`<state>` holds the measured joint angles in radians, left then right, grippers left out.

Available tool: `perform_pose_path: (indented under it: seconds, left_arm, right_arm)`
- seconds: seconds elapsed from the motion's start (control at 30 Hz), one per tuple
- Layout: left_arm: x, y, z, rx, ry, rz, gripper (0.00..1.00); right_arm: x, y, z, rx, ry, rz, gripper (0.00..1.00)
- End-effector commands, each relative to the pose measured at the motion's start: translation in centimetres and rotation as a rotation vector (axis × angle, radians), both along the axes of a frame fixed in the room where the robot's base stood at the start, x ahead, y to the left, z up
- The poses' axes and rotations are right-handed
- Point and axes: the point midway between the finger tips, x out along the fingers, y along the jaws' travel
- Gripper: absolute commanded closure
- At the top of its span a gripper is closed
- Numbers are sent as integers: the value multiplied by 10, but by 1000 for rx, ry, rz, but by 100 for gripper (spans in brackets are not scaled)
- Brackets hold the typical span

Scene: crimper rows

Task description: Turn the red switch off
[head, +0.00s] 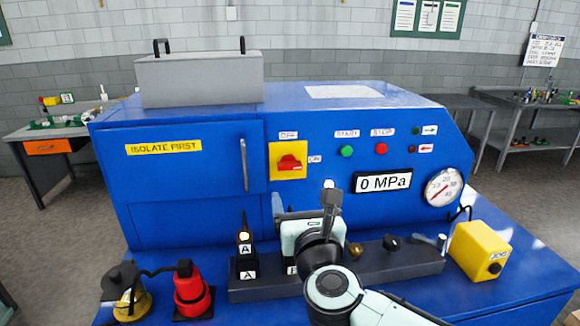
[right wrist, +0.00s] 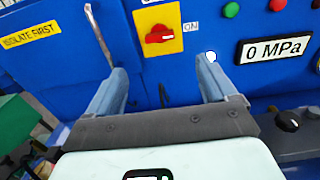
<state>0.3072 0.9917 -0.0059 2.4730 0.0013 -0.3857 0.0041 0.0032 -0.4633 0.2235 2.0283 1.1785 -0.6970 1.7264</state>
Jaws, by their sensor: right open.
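The red switch (head: 290,163) is a rotary handle on a yellow plate on the blue machine's front panel. Its handle lies roughly horizontal, toward the ON label (head: 315,159) at its right; the OFF label (head: 289,135) is above it. In the right wrist view the red switch (right wrist: 160,34) shows just above and between the finger ends. My right gripper (head: 305,203) is open and empty, below the switch and apart from it. The right gripper's two fingers (right wrist: 162,75) point toward the panel in the right wrist view. My left gripper is not in view.
A door handle (head: 244,165) stands out left of the switch. The green START button (head: 347,151), red STOP button (head: 381,149) and 0 MPa display (head: 383,182) are to the right.

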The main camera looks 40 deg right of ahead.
Motion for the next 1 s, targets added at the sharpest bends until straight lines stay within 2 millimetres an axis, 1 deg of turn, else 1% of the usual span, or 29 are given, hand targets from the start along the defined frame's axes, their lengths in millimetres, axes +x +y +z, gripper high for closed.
perform_pose_path:
  seconds: [0.17,0.3,0.5,0.7,1.0]
  left_arm:
    - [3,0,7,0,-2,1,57]
    - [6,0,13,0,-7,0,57]
    - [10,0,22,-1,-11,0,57]
    - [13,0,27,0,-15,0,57]
    - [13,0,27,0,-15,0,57]
  right_arm:
    - [30,-16,0,0,4,-1,15]
    - [57,-31,0,-1,4,-1,15]
    - [89,-49,1,-3,4,0,15]
    - [106,-58,1,-4,2,0,15]
    - [109,-60,0,-2,1,1,15]
